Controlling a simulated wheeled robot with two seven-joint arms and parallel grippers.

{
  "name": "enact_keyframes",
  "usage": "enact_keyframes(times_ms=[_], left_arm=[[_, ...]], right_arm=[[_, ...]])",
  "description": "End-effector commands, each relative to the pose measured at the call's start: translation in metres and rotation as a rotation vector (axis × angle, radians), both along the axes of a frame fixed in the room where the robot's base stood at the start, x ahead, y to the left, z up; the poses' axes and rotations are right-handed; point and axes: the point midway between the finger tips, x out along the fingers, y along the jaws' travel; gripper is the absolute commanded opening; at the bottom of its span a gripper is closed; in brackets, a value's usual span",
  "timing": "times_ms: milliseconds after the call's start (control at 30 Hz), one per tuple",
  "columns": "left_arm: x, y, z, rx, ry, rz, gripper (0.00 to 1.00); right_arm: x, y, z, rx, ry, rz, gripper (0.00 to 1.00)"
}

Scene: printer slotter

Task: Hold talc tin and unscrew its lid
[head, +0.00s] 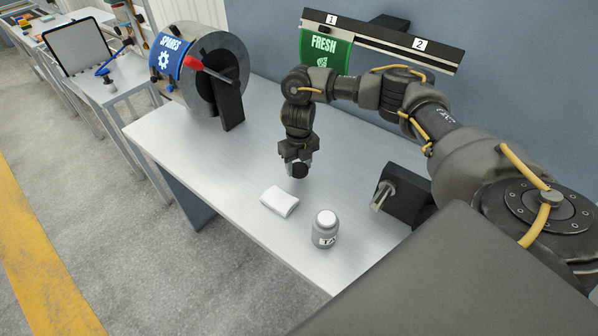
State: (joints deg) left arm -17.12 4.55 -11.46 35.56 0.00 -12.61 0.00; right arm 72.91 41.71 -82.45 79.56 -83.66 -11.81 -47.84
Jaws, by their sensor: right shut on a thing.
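The talc tin (324,238) is a small grey container with a dark-lettered label, standing upright near the front of the bench. Its pale round lid (326,217) sits on top. My right gripper (299,166) hangs over the bench, behind and to the left of the tin and apart from it. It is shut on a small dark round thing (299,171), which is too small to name. My left gripper is not in view.
A white folded item (279,201) lies left of the tin. A black block with a metal rod (404,194) stands to the right. A grey drum with a red-handled lever (222,72) and blue SPARES banner stands back left. A green FRESH banner (325,50) hangs on the wall rail.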

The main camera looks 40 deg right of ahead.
Motion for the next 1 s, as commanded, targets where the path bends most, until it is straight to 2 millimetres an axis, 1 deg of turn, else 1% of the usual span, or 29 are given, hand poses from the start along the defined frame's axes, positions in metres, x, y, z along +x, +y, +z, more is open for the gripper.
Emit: enact_keyframes(times_ms=[67, 133, 300, 367, 633, 800, 833, 967, 1000], left_arm=[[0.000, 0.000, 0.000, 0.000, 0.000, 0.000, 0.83], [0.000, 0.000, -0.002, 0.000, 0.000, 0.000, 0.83], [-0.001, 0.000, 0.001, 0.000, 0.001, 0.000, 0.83], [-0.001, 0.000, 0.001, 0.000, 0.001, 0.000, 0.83], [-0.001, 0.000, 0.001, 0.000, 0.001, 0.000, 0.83], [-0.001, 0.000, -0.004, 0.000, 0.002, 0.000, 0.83], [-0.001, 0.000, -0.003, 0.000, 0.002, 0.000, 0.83], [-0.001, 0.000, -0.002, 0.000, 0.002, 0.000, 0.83], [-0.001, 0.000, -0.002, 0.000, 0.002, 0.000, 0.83]], right_arm=[[0.001, 0.000, -0.001, 0.000, 0.000, -0.001, 0.22], [0.003, -0.003, -0.008, 0.000, 0.002, -0.002, 0.22], [0.002, -0.002, -0.029, 0.001, 0.004, -0.001, 0.22], [0.002, -0.002, -0.033, 0.001, 0.002, -0.002, 0.22], [0.003, -0.002, -0.035, 0.000, 0.000, 0.000, 0.22], [0.003, -0.002, -0.040, 0.000, 0.000, 0.000, 0.22], [0.003, -0.002, -0.039, 0.000, 0.000, 0.000, 0.52], [0.003, -0.002, -0.038, 0.000, 0.000, 0.000, 0.69], [0.002, -0.002, -0.038, 0.000, 0.000, 0.000, 0.71]])
